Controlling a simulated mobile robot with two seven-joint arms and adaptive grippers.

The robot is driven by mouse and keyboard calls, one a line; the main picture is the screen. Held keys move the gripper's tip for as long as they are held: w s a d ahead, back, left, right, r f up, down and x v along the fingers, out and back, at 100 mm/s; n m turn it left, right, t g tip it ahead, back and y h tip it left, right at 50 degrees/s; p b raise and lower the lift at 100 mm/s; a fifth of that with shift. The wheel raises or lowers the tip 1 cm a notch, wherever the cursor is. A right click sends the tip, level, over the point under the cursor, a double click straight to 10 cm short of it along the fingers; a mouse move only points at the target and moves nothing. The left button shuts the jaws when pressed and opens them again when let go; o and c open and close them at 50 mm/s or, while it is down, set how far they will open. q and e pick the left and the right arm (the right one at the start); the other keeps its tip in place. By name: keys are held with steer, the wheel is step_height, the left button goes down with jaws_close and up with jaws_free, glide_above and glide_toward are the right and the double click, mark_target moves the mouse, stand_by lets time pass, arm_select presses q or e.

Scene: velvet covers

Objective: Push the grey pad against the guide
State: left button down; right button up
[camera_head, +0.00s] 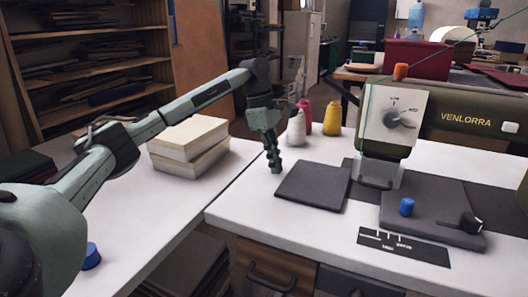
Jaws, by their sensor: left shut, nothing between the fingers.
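The grey pad (313,186) is a flat dark square lying on the white table, left of the sewing machine (435,118). My left gripper (275,166) is shut and empty. It points down at the table just beyond the pad's far left corner. I cannot tell whether the fingertips touch the pad or the table. The guide is hard to make out; a dark strip (352,168) lies just right of the pad by the machine's needle area. My right gripper is not in view.
A grey machine bed plate (445,205) with a blue knob (407,206) and a black lever (472,222) is at the right. Thread cones (297,127) stand behind my gripper. Two stacked pale blocks (188,145) sit on the left table. White tabletop in front of the pad is clear.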

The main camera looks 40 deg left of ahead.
mark_target(308, 178)
arm_select(q)
steer(key=shift+w+d, duration=0.15)
steer(key=shift+d, duration=0.5)
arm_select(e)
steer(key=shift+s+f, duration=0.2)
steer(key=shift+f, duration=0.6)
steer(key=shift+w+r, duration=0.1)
arm_select(q)
steer(key=shift+d, duration=0.2)
steer(key=d, duration=0.2)
steer(key=w+d+p, duration=0.1)
steer(key=d, duration=0.1)
steer(key=d+p, duration=0.1)
steer(key=d, duration=0.1)
steer(key=shift+w+d, duration=0.15)
steer(key=shift+w, duration=0.2)
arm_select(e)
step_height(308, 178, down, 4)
